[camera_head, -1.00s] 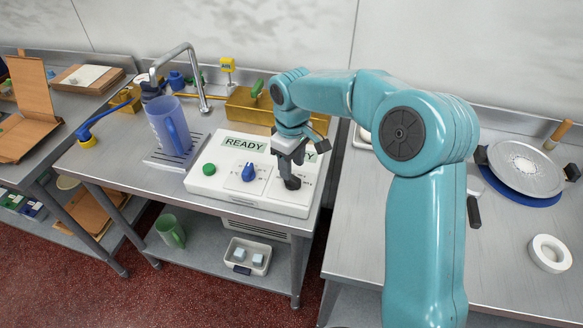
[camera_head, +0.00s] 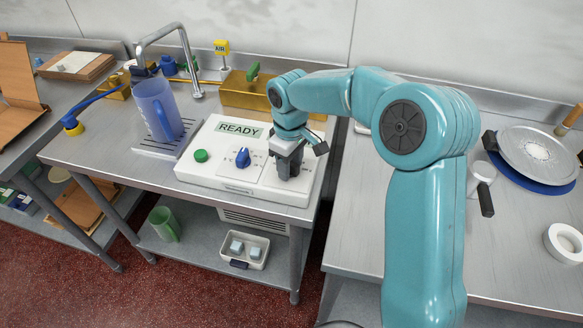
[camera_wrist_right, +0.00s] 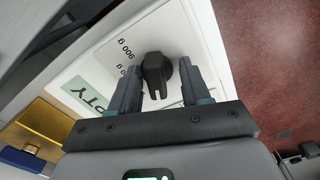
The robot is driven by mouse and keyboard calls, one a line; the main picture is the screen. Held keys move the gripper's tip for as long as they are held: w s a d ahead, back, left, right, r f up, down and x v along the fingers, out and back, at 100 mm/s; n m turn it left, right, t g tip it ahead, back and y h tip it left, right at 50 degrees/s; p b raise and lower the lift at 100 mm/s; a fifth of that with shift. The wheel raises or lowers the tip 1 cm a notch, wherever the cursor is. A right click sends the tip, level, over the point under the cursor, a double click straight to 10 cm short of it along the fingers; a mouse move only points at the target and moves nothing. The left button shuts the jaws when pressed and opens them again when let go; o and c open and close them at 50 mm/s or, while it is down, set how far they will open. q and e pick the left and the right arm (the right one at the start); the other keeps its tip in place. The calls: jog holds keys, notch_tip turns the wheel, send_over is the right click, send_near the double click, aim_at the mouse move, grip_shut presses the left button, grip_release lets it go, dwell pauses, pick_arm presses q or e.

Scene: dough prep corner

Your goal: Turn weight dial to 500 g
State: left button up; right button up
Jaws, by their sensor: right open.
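The weight dial is a black knob (camera_wrist_right: 155,72) on the white panel in the right wrist view, with printed gram labels beside it. One label looks like 900 g, turned upside down; the others are hard to read. My right gripper (camera_head: 288,166) points down at the right part of the white control box (camera_head: 205,172). In the head view the gripper hides the black knob. My left gripper is not in view.
A blue knob (camera_head: 242,157) and a green button (camera_head: 201,156) sit left of the gripper. A blue jug (camera_head: 156,106) stands left, a brass box (camera_head: 240,95) behind.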

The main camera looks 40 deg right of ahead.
jog(key=shift+w+d+f, duration=0.2)
jog(key=shift+w+d, duration=0.05)
jog(key=shift+w, duration=0.15)
jog(key=shift+c, duration=0.9)
grip_shut()
jog(key=shift+r+m, duration=0.1)
jog(key=shift+m, duration=1.7)
jog(key=shift+m+b, duration=0.35)
jog(key=shift+m, duration=1.35)
